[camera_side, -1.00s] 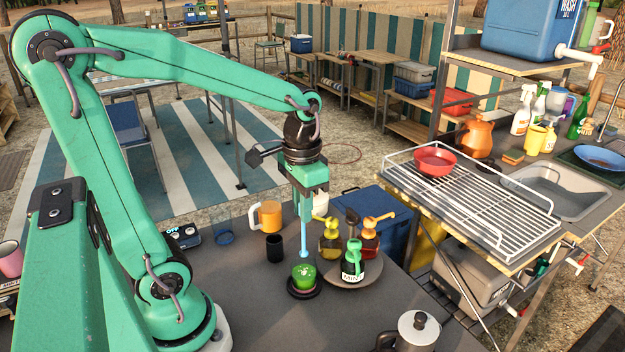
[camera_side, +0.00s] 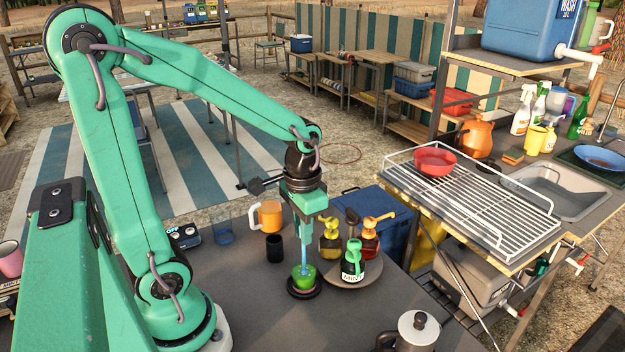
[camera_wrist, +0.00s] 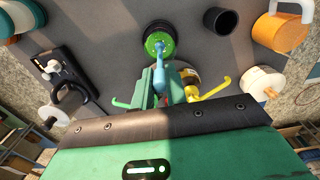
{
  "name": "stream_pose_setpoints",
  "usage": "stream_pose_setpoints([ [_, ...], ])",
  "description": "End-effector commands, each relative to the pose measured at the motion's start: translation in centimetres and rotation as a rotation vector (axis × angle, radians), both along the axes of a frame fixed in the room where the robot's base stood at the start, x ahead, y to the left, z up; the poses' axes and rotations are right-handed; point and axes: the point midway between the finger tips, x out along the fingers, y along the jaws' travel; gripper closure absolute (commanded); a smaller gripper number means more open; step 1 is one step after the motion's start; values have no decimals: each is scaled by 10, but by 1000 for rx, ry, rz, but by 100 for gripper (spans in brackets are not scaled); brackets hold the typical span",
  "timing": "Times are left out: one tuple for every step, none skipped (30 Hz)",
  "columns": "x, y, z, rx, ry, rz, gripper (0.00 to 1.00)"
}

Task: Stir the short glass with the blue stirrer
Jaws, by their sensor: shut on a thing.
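The short glass (camera_side: 304,277) holds green liquid and stands on a dark round coaster (camera_side: 304,291) on the grey table. It also shows in the wrist view (camera_wrist: 153,44). In the wrist view the stirrer (camera_wrist: 164,66) runs from between my fingers into the glass.
A round tray (camera_side: 345,283) right of the glass holds pump bottles: green (camera_side: 353,262), yellow (camera_side: 329,243) and red-orange (camera_side: 370,242). A black cup (camera_side: 275,248) and orange mug (camera_side: 268,216) stand behind.

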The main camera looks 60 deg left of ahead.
Motion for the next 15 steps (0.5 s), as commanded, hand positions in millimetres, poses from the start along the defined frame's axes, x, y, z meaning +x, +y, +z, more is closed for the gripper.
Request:
stream_pose_setpoints([
  [0,0,-3,0,2,0,100],
  [0,0,-5,0,2,0,100],
  [0,0,-7,0,2,0,100],
  [0,0,-9,0,3,0,100],
  [-1,0,-11,0,3,0,100],
  [-1,0,-13,0,3,0,100],
  [0,0,-14,0,3,0,100],
  [0,0,-16,0,2,0,100],
  [0,0,-17,0,2,0,100],
  [0,0,-19,0,2,0,100],
  [0,0,-20,0,2,0,100],
  [0,0,-21,0,2,0,100],
  [0,0,-22,0,2,0,100],
  [0,0,-23,0,1,0,100],
  [0,0,-24,0,1,0,100],
])
